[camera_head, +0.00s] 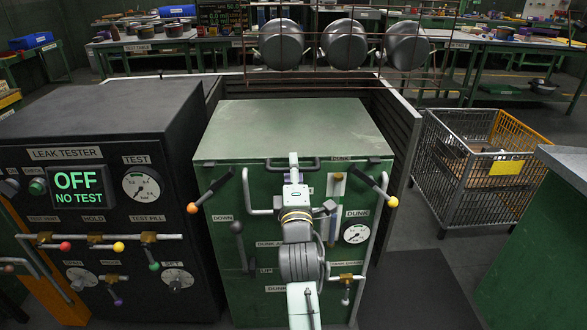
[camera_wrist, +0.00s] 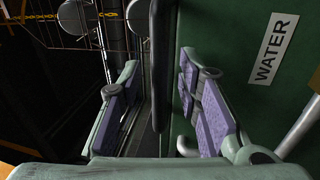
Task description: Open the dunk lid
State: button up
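The dunk lid (camera_head: 290,125) is the flat green top of the green dunk cabinet (camera_head: 230,285), and it lies closed. A dark bar handle (camera_head: 310,165) runs along its front edge. My gripper (camera_head: 294,165) is at the middle of this handle, with my arm partly hiding the cabinet front. In the wrist view my gripper (camera_wrist: 160,70) is open, its two purple-padded fingers apart. The dark handle bar (camera_wrist: 160,95) shows between them, with gaps on both sides. Contact with the bar cannot be seen.
The black leak tester (camera_head: 90,130) stands close on the left. Round pots (camera_head: 343,45) hang on a rack behind the lid. A wire cart (camera_head: 470,185) stands right.

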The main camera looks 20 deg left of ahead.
grip_shut()
dwell(0.8)
